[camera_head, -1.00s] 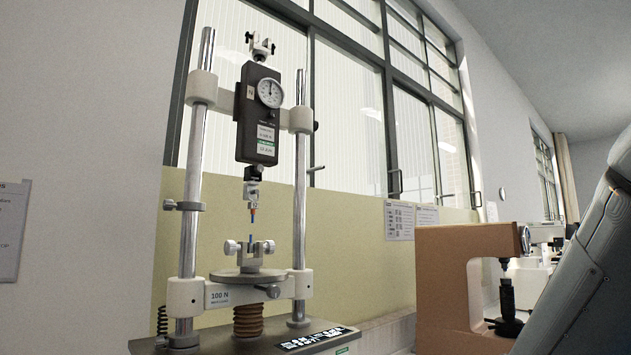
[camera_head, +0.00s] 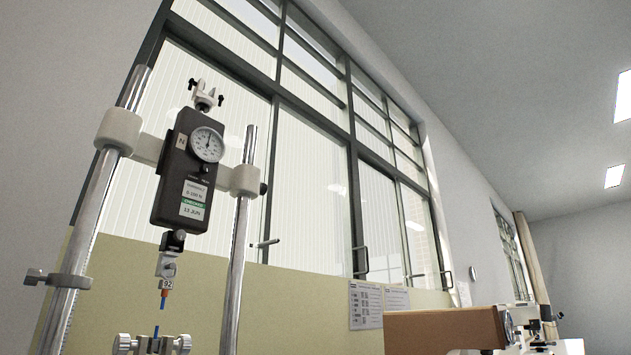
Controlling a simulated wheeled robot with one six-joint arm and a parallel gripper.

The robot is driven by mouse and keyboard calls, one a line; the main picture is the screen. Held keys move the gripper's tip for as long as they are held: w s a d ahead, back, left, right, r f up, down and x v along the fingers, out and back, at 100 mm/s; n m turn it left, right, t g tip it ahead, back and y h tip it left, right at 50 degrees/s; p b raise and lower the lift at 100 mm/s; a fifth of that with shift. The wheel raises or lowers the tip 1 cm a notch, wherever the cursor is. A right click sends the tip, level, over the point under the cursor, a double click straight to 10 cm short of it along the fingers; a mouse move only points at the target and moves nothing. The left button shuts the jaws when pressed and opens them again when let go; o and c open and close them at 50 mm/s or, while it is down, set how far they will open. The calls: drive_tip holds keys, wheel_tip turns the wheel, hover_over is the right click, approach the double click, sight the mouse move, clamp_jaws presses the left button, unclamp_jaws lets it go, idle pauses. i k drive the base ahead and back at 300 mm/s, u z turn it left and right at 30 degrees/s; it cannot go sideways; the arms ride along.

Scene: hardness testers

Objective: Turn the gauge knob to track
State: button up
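The dark force gauge (camera_head: 188,172) hangs upright between the two chrome columns of a test stand. Its round white dial (camera_head: 207,144) faces me, with labels below it. I cannot clearly make out the gauge knob or any track marking. A small black knob (camera_head: 263,188) sits at the right end of the crosshead. Below the gauge is a hook fitting with a tag (camera_head: 166,283) and a short blue-tipped piece. My gripper is not in view.
A lower clamp (camera_head: 152,344) shows at the bottom edge. A clamp with a handle (camera_head: 58,280) is on the left column. A brown machine (camera_head: 445,330) stands at lower right. Windows (camera_head: 318,200) are behind the stand. Notices (camera_head: 366,305) hang on the wall.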

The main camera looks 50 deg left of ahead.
sight(206, 168)
drive_tip(key=z, duration=0.45)
drive_tip(key=k, duration=1)
drive_tip(key=u, duration=0.55)
